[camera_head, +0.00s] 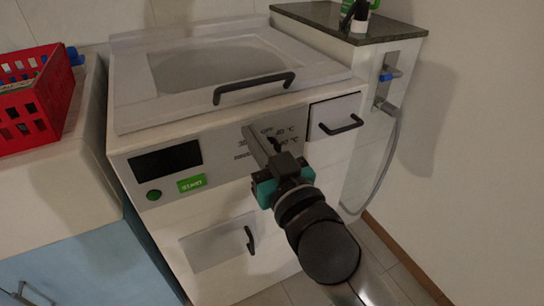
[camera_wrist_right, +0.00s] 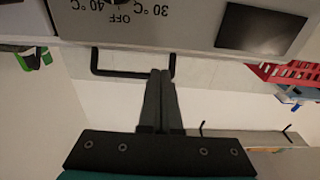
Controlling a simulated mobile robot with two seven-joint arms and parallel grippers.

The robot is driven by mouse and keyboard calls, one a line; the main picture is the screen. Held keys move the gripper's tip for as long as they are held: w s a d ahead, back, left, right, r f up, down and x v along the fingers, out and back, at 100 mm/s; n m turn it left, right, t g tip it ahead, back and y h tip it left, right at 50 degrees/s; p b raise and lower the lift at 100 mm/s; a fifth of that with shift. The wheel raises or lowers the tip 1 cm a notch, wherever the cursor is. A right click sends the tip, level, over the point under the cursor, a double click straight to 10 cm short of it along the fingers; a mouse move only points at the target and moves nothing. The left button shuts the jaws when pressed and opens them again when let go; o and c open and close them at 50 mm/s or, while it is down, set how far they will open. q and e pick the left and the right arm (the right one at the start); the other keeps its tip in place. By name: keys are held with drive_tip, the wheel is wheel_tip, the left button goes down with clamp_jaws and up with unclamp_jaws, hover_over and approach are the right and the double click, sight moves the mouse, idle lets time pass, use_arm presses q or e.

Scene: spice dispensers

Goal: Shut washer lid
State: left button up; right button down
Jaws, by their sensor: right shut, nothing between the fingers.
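The washer lid (camera_head: 135,105) lies flat, or nearly flat, on top of the white washer, with a grey window (camera_head: 205,65) in it. Its black handle (camera_head: 253,87) is at the front edge; in the upside-down wrist view the handle (camera_wrist_right: 95,62) shows by the fingertips. My right gripper (camera_head: 250,133) is in front of the control panel, just below the lid handle in the head view. Its fingers (camera_wrist_right: 163,75) are together and empty. Whether the fingertips touch the washer is unclear. My left gripper is not in view.
The panel has a dark display (camera_head: 165,159), a green start label (camera_head: 192,183) and a round button (camera_head: 153,194). A small drawer (camera_head: 333,112) is at right. A red basket (camera_head: 35,100) stands on the left counter. A dark-topped cabinet (camera_head: 350,25) with a hose (camera_head: 392,150) stands at right.

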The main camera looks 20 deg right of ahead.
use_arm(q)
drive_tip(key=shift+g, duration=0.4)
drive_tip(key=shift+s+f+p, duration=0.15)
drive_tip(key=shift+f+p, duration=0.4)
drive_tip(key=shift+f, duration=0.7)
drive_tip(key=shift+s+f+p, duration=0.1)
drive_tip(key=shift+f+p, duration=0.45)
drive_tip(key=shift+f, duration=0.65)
use_arm(e)
drive_tip(key=v, duration=0.6)
drive_tip(key=shift+s, duration=0.2)
